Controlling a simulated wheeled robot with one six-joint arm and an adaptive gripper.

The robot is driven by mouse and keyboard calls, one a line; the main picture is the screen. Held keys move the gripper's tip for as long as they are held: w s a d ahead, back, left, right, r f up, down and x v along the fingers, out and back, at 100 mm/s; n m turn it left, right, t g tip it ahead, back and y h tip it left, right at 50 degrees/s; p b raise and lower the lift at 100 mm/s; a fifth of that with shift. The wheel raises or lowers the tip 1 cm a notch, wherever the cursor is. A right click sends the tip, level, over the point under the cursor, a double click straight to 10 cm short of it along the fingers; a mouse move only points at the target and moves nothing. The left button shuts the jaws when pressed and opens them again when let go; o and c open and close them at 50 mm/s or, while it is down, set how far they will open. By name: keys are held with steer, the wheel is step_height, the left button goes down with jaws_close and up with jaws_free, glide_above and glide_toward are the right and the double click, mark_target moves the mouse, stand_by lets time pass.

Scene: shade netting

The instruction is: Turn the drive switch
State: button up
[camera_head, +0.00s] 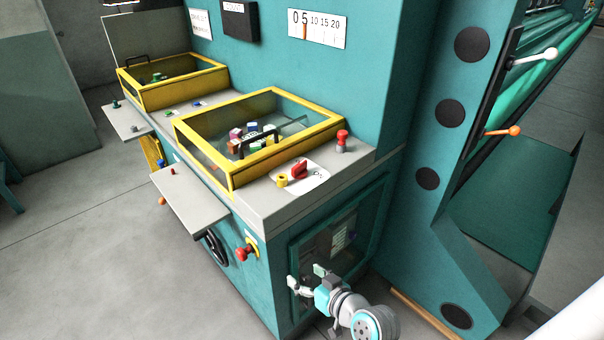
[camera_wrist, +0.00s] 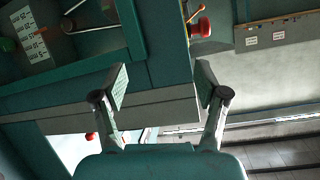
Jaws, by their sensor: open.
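A red rotary handle (camera_head: 299,171) sits on a white plate on the machine's worktop, beside a small yellow part (camera_head: 282,181). A red knob on a yellow base (camera_head: 245,252) projects from the machine's front; a red knob also shows at the top of the wrist view (camera_wrist: 201,27). No readable label tells which one is the drive switch. My gripper (camera_head: 306,277) is open and empty, low in front of the glazed cabinet door, right of the front knob and below the worktop. Its two spread fingers show in the wrist view (camera_wrist: 162,85).
Yellow-framed glass boxes (camera_head: 230,170) stand on the worktop, and a red-topped post (camera_head: 342,141) is at its right. A grey shelf (camera_head: 190,198) and black handwheel (camera_head: 213,249) project from the front. Levers (camera_head: 503,132) are on the right-hand frame. Floor at left is clear.

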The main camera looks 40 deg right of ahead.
steer(key=w+d+r, duration=0.2)
steer(key=d+r, duration=0.1)
steer(key=w+d+r+n+y, duration=0.1)
steer(key=w+d+r, duration=0.2)
steer(key=w+d+r+n, duration=0.1)
steer(key=w+d+r, duration=0.2)
steer(key=r, duration=0.1)
steer(key=shift+y, duration=0.4)
steer(key=n+y, duration=0.2)
steer(key=n, duration=0.2)
glide_toward(301, 166)
steer(key=x, duration=0.9)
steer(key=shift+w+f, duration=0.2)
steer(key=shift+w, duration=0.15)
steer(key=c, duration=0.9)
